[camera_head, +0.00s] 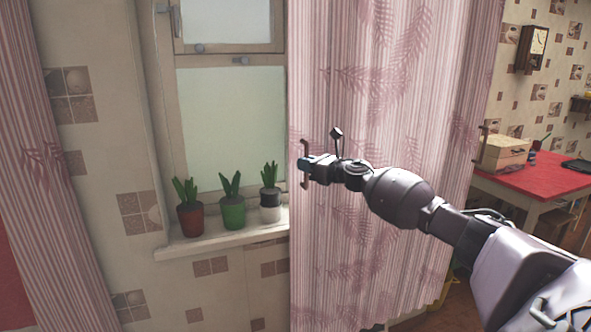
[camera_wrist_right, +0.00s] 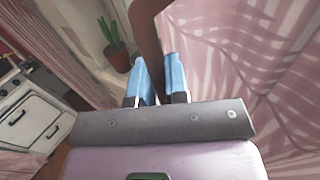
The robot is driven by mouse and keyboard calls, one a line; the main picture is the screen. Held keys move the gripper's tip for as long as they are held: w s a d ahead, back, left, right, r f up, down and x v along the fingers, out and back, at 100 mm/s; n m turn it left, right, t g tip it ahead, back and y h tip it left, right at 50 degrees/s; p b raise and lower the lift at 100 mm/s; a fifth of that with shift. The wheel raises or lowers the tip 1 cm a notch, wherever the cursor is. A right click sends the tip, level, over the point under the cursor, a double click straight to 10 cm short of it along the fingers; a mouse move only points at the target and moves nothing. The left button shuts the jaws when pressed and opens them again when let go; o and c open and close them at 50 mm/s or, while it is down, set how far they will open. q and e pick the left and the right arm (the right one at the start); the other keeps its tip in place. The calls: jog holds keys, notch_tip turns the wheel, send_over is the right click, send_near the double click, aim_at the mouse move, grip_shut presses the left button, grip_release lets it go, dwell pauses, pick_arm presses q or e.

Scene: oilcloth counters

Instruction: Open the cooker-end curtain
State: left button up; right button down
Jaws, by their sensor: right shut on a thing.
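A pink striped curtain with leaf patterns (camera_head: 400,90) hangs over the right part of the window in the head view. A brown upright handle (camera_head: 305,179) is at its left edge. My right gripper (camera_head: 303,164) reaches in from the right and is shut on this handle; in the wrist view its blue fingers (camera_wrist_right: 159,82) are on either side of the brown handle (camera_wrist_right: 147,30). A second pink curtain (camera_head: 45,180) hangs at the far left. The window (camera_head: 230,125) is bare between the two curtains. My left gripper is not in view.
Three potted plants, brown (camera_head: 190,220), green (camera_head: 232,212) and black-and-white (camera_head: 270,206), stand on the windowsill (camera_head: 215,240) near the held edge. A red table (camera_head: 530,186) with a box (camera_head: 502,153) is at right. A white cooker (camera_wrist_right: 30,115) shows in the wrist view.

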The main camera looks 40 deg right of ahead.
jog(key=c, duration=1.4)
grip_release()
jog(key=shift+d+f, duration=0.1)
jog(key=shift+s, duration=0.1)
jog(key=shift+v, duration=5.35)
